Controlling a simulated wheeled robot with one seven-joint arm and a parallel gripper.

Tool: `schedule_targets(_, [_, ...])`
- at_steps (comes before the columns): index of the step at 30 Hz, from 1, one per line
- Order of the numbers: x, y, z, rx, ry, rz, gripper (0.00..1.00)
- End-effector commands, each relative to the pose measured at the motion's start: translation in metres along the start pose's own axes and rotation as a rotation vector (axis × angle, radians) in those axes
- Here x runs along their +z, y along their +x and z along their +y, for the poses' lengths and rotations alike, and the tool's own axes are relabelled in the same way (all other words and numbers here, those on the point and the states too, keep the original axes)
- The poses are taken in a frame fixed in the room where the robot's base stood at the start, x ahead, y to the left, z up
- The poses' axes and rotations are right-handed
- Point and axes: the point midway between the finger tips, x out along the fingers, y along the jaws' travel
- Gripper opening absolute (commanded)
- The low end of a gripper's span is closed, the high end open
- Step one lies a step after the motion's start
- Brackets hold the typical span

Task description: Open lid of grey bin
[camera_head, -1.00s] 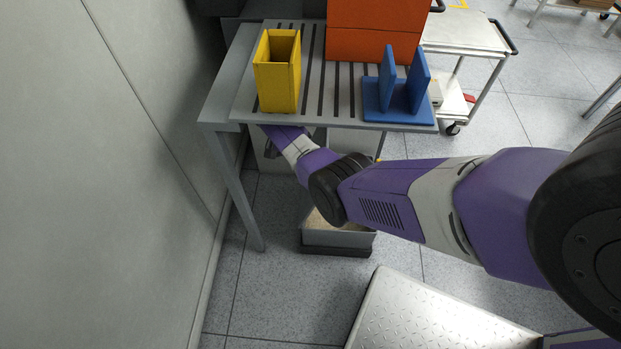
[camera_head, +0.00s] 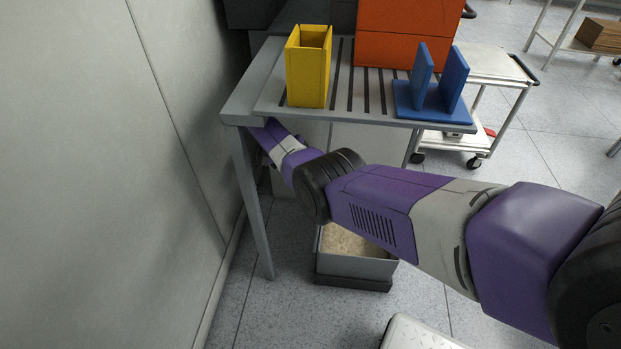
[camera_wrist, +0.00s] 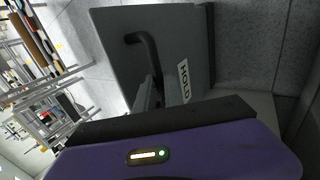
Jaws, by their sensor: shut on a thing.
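In the wrist view, a dark grey panel (camera_wrist: 118,28), which looks like the grey bin's lid, carries a curved black handle (camera_wrist: 147,46) and a white "HOLD" label (camera_wrist: 184,80). My gripper (camera_wrist: 152,92) is shut on the handle's lower end; the exact contact is partly hidden by my wrist. In the head view, my arm reaches under the left part of the slatted table, and my gripper is hidden there. I cannot tell from the wrist view how far the lid is raised.
The slatted table (camera_head: 345,85) holds a yellow box (camera_head: 308,72), a blue stand (camera_head: 432,102) and an orange box (camera_head: 405,38). A grey open container (camera_head: 355,266) with sandy contents stands on the floor below. A wall (camera_head: 95,170) is close at left. A white trolley (camera_head: 492,66) is at right.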

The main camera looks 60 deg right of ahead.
Motion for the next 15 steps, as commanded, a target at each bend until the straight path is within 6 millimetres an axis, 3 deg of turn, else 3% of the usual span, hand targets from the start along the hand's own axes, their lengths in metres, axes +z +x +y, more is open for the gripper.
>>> schedule_targets(14, [0.0065, 0.0016, -0.0031, 0.004, -0.008, -0.015, 0.00])
schedule_targets(15, [0.0065, 0.0015, -0.0031, 0.004, -0.008, -0.015, 0.14])
